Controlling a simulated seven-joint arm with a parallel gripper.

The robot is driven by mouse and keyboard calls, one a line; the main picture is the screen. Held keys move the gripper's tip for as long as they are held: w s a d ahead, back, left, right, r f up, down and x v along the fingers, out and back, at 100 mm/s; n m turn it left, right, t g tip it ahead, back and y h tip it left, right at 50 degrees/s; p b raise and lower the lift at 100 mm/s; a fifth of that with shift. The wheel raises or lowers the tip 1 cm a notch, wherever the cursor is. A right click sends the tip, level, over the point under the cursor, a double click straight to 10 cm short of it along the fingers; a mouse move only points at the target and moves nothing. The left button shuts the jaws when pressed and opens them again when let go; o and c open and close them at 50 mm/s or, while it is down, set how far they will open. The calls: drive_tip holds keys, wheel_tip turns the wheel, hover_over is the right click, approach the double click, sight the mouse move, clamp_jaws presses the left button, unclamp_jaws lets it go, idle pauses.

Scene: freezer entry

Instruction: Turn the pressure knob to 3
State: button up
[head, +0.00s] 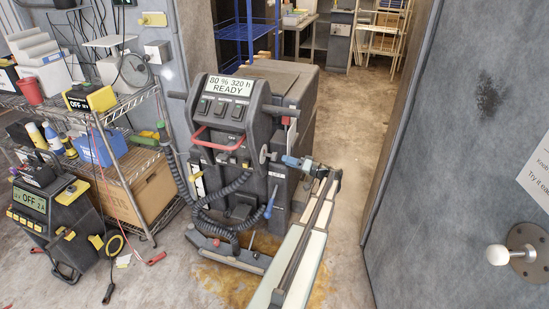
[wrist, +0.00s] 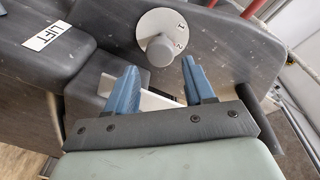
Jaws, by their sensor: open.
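The round grey knob (wrist: 160,50) sits on a pale disc (wrist: 152,22) on the side of the dark floor machine (head: 232,100). The disc shows the numbers 1 and 2; a 3 is not visible. In the head view the knob (head: 263,154) is small, on the right of the machine. My gripper (wrist: 160,66) is open, its blue fingers pointing toward the knob, one tip low on either side. The fingers look empty, and I cannot tell whether they touch the knob. In the head view my gripper (head: 287,160) is just right of it.
A LIFT label (wrist: 47,36) is left of the disc. The machine's display (head: 230,86) reads "80 % 320 h READY". A coiled black hose (head: 215,190) hangs on its front. A wire shelf (head: 145,105) stands left; a grey door (head: 465,120) stands right.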

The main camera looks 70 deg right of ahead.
sight(275, 156)
drive_tip(key=w, duration=0.5)
drive_tip(key=w+d, duration=0.1)
drive_tip(key=w, duration=0.1)
drive_tip(key=shift+w+d, duration=0.1)
drive_tip(key=shift+w, duration=0.1)
drive_tip(key=c, duration=0.7)
